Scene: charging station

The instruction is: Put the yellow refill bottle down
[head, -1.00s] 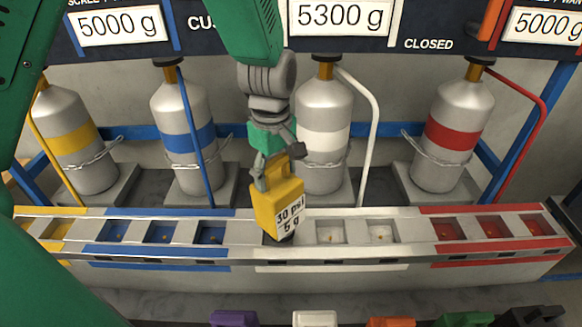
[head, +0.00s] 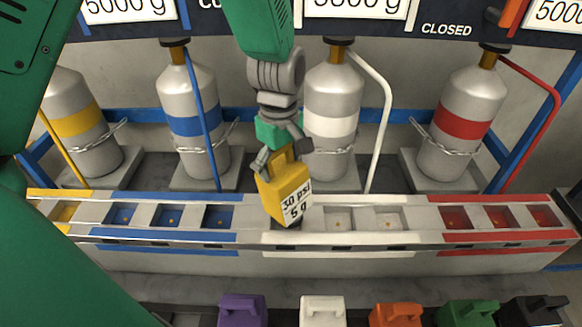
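The yellow refill bottle (head: 285,190), boxy with a label reading "30 psi 5 g", stands slightly tilted in the picture over the leftmost slot of the white section of the rack (head: 415,256). Its lower end hides that slot, so I cannot see how deep it sits. My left gripper (head: 282,156) reaches down from above with its fingers on either side of the bottle's handle. The fingers look spread, and whether they press on the handle is not clear. My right gripper is not in view.
Tall grey cylinders with yellow, blue (head: 192,126), white (head: 333,127) and red (head: 462,129) bands stand behind the rack, with coloured pipes. Purple (head: 240,310), white (head: 322,311), orange (head: 395,315), green and black bottles stand in front. Other rack slots are clear.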

